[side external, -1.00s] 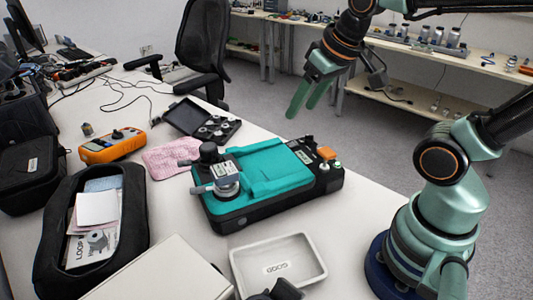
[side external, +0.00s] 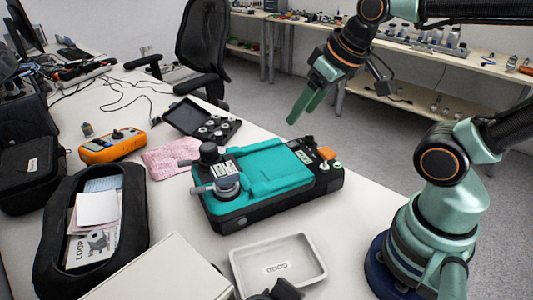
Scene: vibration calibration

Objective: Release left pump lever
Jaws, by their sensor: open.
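A teal and black calibrator unit (side external: 265,178) lies on the white table. On its left end stands a round metal fixture with a black cap (side external: 209,153). A grey pump lever (side external: 202,188) sticks out to the left at the fixture's base; a second grey piece shows behind it. My gripper (side external: 303,107), with green fingers, hangs in the air above and behind the unit's right end, apart from it. It is open and empty, though its fingers nearly overlap in this view.
A white labelled tray (side external: 279,285) lies in front of the unit. A pink cloth (side external: 170,157), an orange meter (side external: 112,146) and an open black case (side external: 203,125) lie behind and left. A black bag (side external: 140,225) stands at the left. The air above the unit is clear.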

